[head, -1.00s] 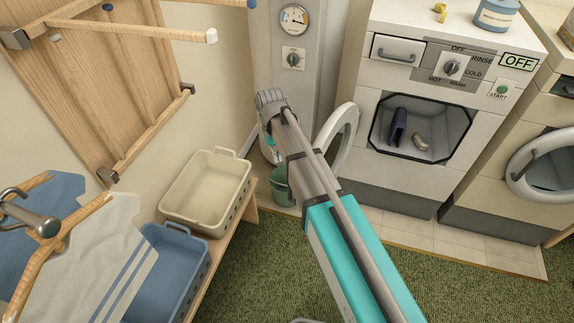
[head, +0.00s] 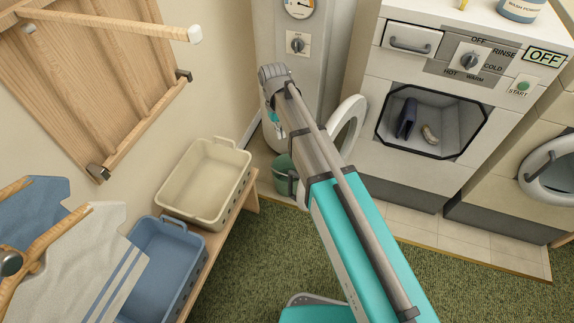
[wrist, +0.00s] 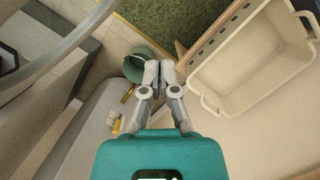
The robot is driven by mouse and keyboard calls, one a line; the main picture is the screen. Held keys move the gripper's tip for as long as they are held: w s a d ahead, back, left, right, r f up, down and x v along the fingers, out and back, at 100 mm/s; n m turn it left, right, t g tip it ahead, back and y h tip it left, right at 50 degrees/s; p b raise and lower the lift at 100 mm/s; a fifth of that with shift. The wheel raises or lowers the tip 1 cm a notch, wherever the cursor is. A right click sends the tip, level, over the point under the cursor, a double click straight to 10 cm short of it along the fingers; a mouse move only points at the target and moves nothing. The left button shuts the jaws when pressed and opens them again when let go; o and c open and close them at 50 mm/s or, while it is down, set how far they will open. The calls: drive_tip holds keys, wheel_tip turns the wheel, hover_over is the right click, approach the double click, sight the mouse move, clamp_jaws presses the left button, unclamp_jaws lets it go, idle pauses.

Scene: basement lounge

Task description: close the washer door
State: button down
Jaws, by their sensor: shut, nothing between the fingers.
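The washer (head: 412,180) stands at the right in the head view, its square drum opening (head: 432,122) uncovered, with a dark blue item and a small beige item inside. Its door (head: 346,125), a pale round ring, stands swung open to the left, partly behind my arm. In the wrist view a grey curved rim (wrist: 65,45), likely the door, crosses the upper left. My gripper (wrist: 158,72) is shut and empty, apart from that rim and to its right. In the head view my gripper is mostly hidden behind my wrist, left of the door.
A green bucket (head: 284,172) is on the floor below my wrist. A cream basket (head: 205,180) and a blue basket (head: 163,262) sit on a low wooden bench at left. Another machine (head: 545,165) stands at right. Green carpet (head: 240,262) is clear in front.

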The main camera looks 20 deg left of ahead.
drive_tip(key=shift+s+f, duration=0.1)
drive_tip(key=s+d+f+b, duration=0.3)
drive_tip(key=s+f+b, duration=0.2)
drive_tip(key=f+b, duration=0.4)
drive_tip(key=shift+d+f+b, duration=0.25)
drive_tip(key=shift+d+b, duration=0.1)
idle(0.9)
drive_tip(key=shift+s, duration=0.1)
idle(0.3)
